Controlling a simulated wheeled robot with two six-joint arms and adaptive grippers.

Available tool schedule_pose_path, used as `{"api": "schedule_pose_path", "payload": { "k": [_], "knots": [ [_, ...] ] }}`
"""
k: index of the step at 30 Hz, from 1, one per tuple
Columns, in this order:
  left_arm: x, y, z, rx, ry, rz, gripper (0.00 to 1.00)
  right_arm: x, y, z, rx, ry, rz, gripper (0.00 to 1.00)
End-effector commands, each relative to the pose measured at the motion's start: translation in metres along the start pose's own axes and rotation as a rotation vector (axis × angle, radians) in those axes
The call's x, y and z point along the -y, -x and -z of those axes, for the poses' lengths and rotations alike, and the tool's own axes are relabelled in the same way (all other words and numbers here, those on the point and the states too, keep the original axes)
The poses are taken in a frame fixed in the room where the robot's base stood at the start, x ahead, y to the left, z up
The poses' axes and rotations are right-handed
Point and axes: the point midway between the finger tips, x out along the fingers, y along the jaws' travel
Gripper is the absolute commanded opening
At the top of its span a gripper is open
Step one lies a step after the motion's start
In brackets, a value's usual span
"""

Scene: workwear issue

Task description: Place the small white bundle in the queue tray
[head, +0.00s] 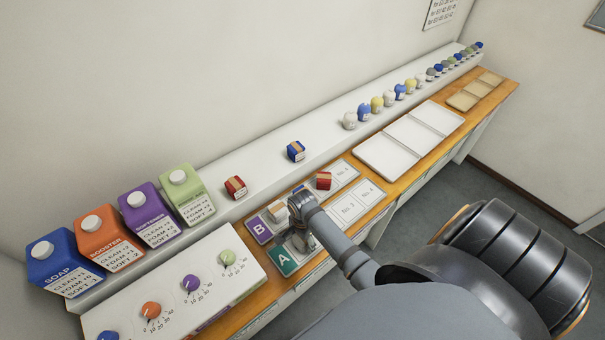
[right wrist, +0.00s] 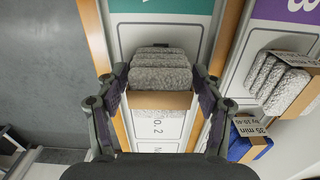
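My right gripper (head: 300,240) is low over the purple B and teal A lane cards, around the A lane. In the right wrist view, a grey-white speckled folded bundle (right wrist: 162,76) with a brown band lies between its fingers (right wrist: 162,85). The fingers are close at both sides; I cannot tell whether they press on it. Another white bundle (head: 277,210) lies on the B lane, and also shows in the right wrist view (right wrist: 283,80). A white tray with compartments (head: 383,163) and a tan tray (head: 462,101) stand farther right; neither has a readable label. My left gripper is not seen.
A red bundle (head: 322,181) lies on the lane cards; another red (head: 235,187) and a blue one (head: 295,151) sit on the white ledge. Coloured cartons (head: 186,190) and a dial panel (head: 190,285) stand left. Several small rolls (head: 364,110) line the ledge behind the empty trays.

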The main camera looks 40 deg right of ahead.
Motion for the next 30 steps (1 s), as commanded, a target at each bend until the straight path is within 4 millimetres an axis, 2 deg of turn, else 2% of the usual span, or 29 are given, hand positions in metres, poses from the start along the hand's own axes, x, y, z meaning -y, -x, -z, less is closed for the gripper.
{"api": "schedule_pose_path", "payload": {
  "k": [11, 14, 24, 30],
  "knots": [
    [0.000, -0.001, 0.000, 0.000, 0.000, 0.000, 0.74, 0.000, 0.005, 0.000, 0.000, 0.000, 0.000, 0.74],
    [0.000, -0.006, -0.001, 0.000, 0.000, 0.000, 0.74, 0.001, 0.020, 0.000, 0.000, 0.001, 0.004, 0.74],
    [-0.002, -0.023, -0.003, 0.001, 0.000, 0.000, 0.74, 0.000, 0.099, 0.000, -0.001, 0.000, 0.003, 0.74],
    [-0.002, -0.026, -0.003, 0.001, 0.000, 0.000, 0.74, 0.000, 0.120, 0.000, 0.000, 0.000, 0.001, 0.74]
  ]
}}
